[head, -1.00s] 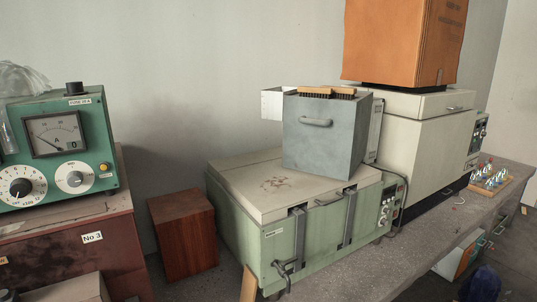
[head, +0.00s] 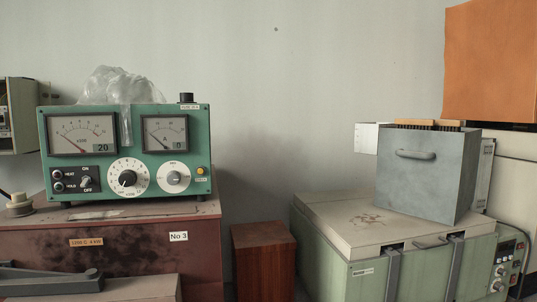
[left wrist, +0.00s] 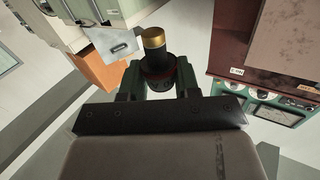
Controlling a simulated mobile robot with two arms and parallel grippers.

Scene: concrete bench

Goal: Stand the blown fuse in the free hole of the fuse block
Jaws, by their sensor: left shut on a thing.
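In the left wrist view the fuse (left wrist: 154,50) is a dark cylinder with a brass-coloured end cap. My left gripper (left wrist: 159,84) is shut on it, with one finger on each side, and the capped end sticks out beyond the fingers. The fuse's other end is hidden. The fuse is clear of the furniture that shows behind it. Neither gripper shows in the head view, and my right gripper is in no view. I cannot make out the fuse block in either view.
A green meter box (head: 110,185) stands on a rusty red cabinet (head: 120,245) at left. A brown wooden box (head: 263,262) stands beside it. A pale green oven-like case (head: 330,262) at right carries a grey box (head: 420,180).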

